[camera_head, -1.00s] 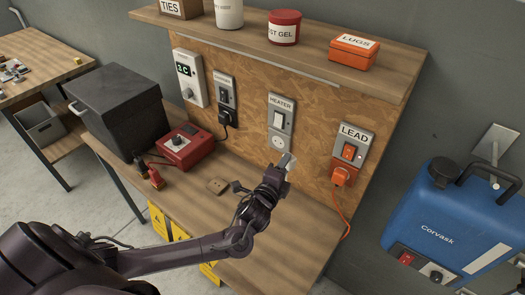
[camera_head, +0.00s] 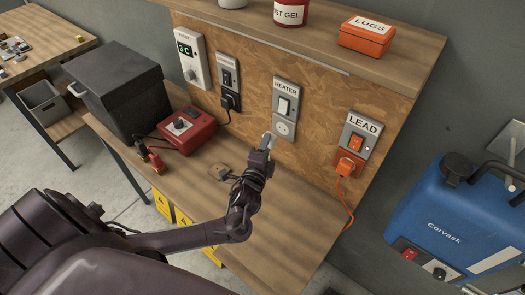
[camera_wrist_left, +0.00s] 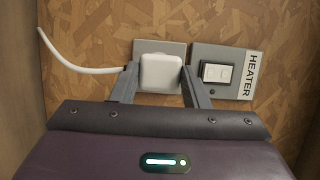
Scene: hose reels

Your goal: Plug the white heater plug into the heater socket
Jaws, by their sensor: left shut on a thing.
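My left gripper (camera_head: 266,146) is shut on the white heater plug (camera_wrist_left: 160,72). In the wrist view the plug sits between the two fingers, its white cable running off to the left. In the head view only a small pale bit of it shows at the fingertips. The heater socket (camera_head: 283,128) is the round outlet below the heater switch (camera_head: 286,105). The gripper is just left of and below the socket in the head view. In the wrist view the plug covers the outlet, and a grey plate edge (camera_wrist_left: 143,46) shows behind it. I cannot tell whether they touch.
A black plug (camera_head: 230,101) sits in the outlet to the left, an orange lead plug (camera_head: 348,166) to the right. A red box (camera_head: 187,130) and a black case (camera_head: 118,92) stand on the bench. A shelf (camera_head: 340,58) overhangs the board.

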